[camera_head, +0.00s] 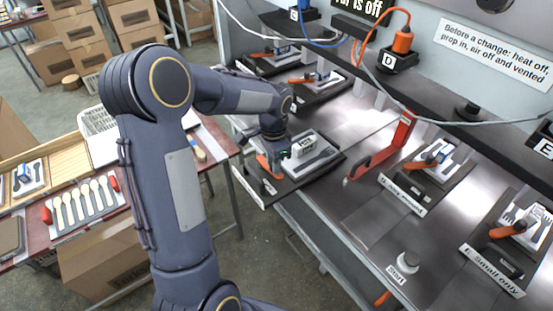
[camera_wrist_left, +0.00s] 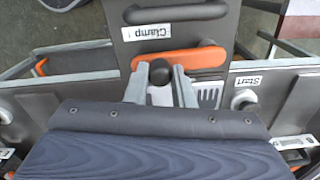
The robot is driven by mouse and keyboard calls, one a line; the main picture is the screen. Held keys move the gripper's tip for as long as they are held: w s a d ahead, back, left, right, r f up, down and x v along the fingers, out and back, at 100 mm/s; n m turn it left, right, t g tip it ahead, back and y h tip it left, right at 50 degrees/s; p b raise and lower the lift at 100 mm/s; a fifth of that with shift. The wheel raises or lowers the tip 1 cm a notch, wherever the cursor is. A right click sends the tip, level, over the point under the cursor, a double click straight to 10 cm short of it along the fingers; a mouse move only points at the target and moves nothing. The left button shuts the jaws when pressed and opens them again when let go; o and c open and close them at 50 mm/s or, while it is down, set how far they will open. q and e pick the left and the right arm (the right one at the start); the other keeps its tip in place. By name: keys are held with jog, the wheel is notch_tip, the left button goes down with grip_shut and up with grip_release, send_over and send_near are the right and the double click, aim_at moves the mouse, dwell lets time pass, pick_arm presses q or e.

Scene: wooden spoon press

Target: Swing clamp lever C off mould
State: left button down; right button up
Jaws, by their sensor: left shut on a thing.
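My left gripper (camera_head: 276,152) is over the press station with a pale grey mould (camera_head: 315,152) that has a spoon-shaped hollow. An orange clamp lever (camera_head: 264,167) shows just below the gripper. In the left wrist view the two fingers (camera_wrist_left: 160,82) are closed around a black round knob in front of the orange lever (camera_wrist_left: 195,58). A dark plate labelled "Clamp" (camera_wrist_left: 170,18) lies beyond the lever. The letter of this station is not readable, and the arm hides part of it. My right gripper is not in view.
A red-orange prop arm (camera_head: 385,150) rises on the bench to the right. More stations with orange levers (camera_head: 425,162) stand further right, and others behind. A white Start button (camera_head: 408,261) is at the front edge. A tray of wooden spoons (camera_head: 85,203) lies on the left table.

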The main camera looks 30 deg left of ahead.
pick_arm(q)
jog(key=shift+s+a+m, duration=0.1)
jog(key=shift+s+m, duration=0.05)
jog(key=shift+m, duration=0.15)
dwell(0.4)
jog(key=c, duration=1.2)
grip_release()
jog(key=shift+c, duration=0.2)
jog(key=shift+r, duration=0.15)
notch_tip(320, 180, up, 7)
jog(key=shift+f+b, duration=0.1)
jog(key=shift+b, duration=0.25)
jog(key=shift+r, duration=0.4)
jog(key=shift+s+r, duration=0.1)
jog(key=shift+s, duration=0.05)
